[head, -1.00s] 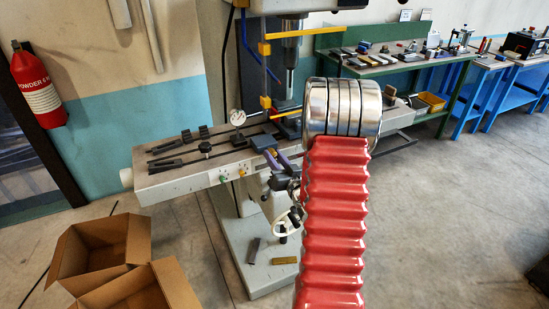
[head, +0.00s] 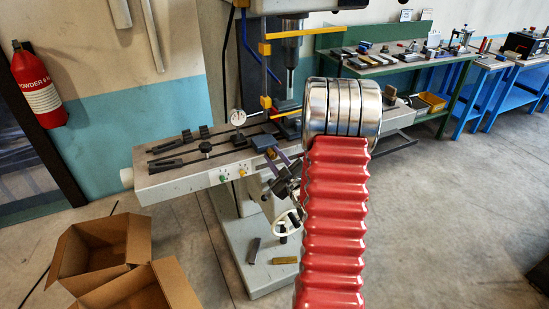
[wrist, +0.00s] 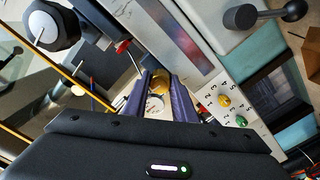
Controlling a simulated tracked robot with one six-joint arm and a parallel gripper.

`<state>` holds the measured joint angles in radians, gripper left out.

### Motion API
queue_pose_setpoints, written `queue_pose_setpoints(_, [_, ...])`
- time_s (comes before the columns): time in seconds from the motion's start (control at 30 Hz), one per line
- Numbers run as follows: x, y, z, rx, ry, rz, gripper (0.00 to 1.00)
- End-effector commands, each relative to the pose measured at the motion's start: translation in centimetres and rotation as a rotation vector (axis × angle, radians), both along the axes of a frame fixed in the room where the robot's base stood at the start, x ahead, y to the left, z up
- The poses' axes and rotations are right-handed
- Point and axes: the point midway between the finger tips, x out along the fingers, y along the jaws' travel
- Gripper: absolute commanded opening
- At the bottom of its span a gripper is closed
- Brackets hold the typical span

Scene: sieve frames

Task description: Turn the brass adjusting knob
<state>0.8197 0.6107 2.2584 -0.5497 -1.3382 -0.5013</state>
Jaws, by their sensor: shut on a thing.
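The brass knob (wrist: 160,80) shows in the wrist view as a round golden piece between the tips of my gripper (wrist: 162,88). The two purple fingers lie on either side of it and are shut on it. In the head view my gripper (head: 276,158) is at the front edge of the grey machine table (head: 160,184), right of its buttons. I cannot make out the knob in the head view. My red ribbed arm sleeve and steel rings hide part of the table's right side.
A green button (head: 222,177) and a yellow button (head: 242,173) sit on the table's front face, close to my gripper. A dial gauge (head: 238,118) and clamps stand on the table. A white handwheel (head: 286,228) is below. Cardboard boxes (head: 140,240) stand at lower left.

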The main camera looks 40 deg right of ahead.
Motion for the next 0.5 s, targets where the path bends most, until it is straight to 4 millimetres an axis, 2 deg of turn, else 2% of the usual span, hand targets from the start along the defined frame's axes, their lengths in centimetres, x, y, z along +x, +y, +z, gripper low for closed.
queue_pose_setpoints(0.2, [-0.16,-0.04,-0.39,-0.093,0.038,-0.004,0.02])
queue_pose_setpoints(0.5, [-0.15,0.01,-0.43,-0.133,0.049,-0.002,0.02])
